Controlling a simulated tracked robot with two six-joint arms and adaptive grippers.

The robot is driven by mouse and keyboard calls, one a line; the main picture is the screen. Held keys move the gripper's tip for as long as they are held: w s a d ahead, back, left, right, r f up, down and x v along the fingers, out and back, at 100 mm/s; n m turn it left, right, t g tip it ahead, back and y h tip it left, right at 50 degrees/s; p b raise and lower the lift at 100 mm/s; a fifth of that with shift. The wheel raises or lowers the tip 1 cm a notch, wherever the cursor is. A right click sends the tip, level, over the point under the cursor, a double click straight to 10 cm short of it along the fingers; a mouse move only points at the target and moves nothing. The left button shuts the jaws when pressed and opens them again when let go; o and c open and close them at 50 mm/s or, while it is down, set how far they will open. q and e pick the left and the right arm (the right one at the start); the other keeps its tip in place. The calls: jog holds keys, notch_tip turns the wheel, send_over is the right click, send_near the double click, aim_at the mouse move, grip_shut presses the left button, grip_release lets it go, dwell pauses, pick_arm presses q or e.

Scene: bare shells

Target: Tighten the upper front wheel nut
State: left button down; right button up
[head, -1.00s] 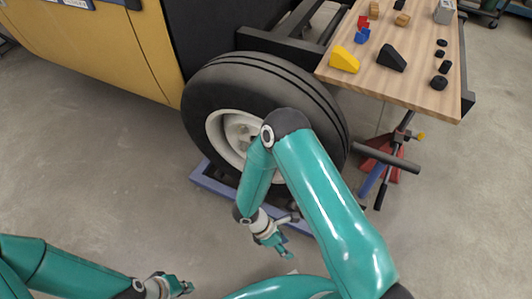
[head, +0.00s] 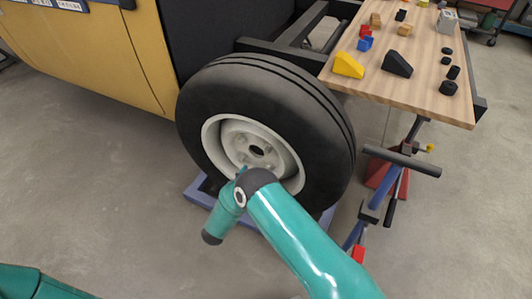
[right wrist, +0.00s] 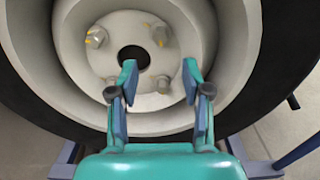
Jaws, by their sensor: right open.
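The wheel (head: 325,125) has a black tyre and a white rim (head: 222,130). In the right wrist view, an upper left nut (right wrist: 97,38) and an upper right nut (right wrist: 160,36) with yellow marks sit around the dark centre hole (right wrist: 133,52). A lower nut (right wrist: 163,84) shows between my fingers. My right gripper (right wrist: 160,78) is open and empty, its two fingertips pointing at the hub below the upper nuts. In the head view my right arm mostly hides this gripper. My left gripper is out of view.
A wooden table (head: 435,95) at the upper right carries a yellow wedge (head: 348,65), a black wedge (head: 397,63) and several small blocks. A red and blue stand (head: 385,170) with a black bar is right of the wheel. Floor at left is clear.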

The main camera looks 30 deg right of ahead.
aim_at(266, 152)
jog(key=b+x, duration=0.1)
jog(key=x, duration=1)
jog(key=shift+w+d, duration=0.15)
jog(key=shift+d, duration=0.05)
jog(key=shift+c, duration=0.4)
grip_shut()
